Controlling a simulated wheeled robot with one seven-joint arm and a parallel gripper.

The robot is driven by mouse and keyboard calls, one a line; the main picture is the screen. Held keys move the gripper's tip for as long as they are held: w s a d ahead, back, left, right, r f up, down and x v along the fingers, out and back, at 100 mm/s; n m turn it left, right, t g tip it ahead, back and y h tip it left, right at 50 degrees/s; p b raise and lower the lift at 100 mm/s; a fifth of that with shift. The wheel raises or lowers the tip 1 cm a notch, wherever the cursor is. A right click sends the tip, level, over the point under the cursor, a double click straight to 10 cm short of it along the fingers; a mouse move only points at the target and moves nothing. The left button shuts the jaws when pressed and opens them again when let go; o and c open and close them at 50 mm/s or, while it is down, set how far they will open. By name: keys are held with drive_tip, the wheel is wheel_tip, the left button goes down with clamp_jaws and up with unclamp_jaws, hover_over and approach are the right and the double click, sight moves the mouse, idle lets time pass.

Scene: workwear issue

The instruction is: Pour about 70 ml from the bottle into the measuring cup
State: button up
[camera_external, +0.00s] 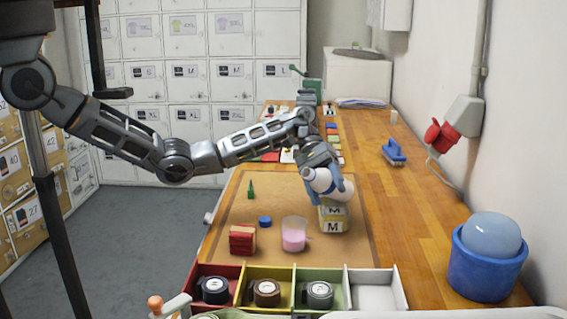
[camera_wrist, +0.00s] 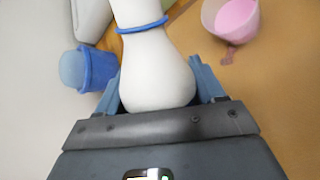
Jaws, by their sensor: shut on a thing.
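My gripper (camera_external: 325,178) is shut on a white bottle (camera_wrist: 155,70) with a blue ring around it. In the external view the bottle (camera_external: 330,186) is tilted well over, above the mat and the M-labelled blocks. The measuring cup (camera_external: 293,234) stands on the mat, to the left of and below the bottle, and holds pink liquid. The cup also shows at the top right of the wrist view (camera_wrist: 232,16), apart from the bottle. A small reddish patch (camera_wrist: 229,53) lies beside it. The bottle's mouth is not clearly seen, and no stream shows.
The M-labelled blocks (camera_external: 333,219), a red block stack (camera_external: 242,240), a blue cap (camera_external: 265,221) and a green item (camera_external: 251,190) are on the mat (camera_external: 220,225). A divided tray with tape rolls (camera_external: 267,290) is in front. A blue bucket (camera_external: 488,270) stands right.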

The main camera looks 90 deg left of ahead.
sight(323, 180)
drive_tip(key=shift+s+d+r+n+g+h+p, duration=0.25)
drive_tip(key=shift+r+p, duration=0.2)
drive_tip(key=shift+p, duration=0.45)
drive_tip(key=shift+s+d+r+n+g+h+p, duration=0.15)
drive_tip(key=shift+r+h+p, duration=0.25)
drive_tip(key=shift+p, duration=0.5)
drive_tip(key=shift+d+r+p, duration=0.1)
drive_tip(key=shift+d+p, duration=0.05)
drive_tip(key=shift+p, duration=0.15)
drive_tip(key=shift+s+d+r+n+h+b, duration=0.15)
drive_tip(key=shift+d+n+h+b, duration=0.2)
drive_tip(key=shift+h, duration=0.3)
drive_tip(key=shift+a+r+n+g+h, duration=0.3)
drive_tip(key=shift+r+n+g+h, duration=0.15)
drive_tip(key=shift+n+g+h, duration=0.4)
drive_tip(key=shift+w+a+r+n+h+b, duration=0.1)
drive_tip(key=shift+w+a+n+h+b, duration=0.05)
drive_tip(key=shift+n+h+b, duration=0.7)
drive_tip(key=shift+w+a+r+n+h+b, duration=0.15)
drive_tip(key=shift+n+h+b, duration=0.4)
drive_tip(key=shift+h+b, duration=0.4)
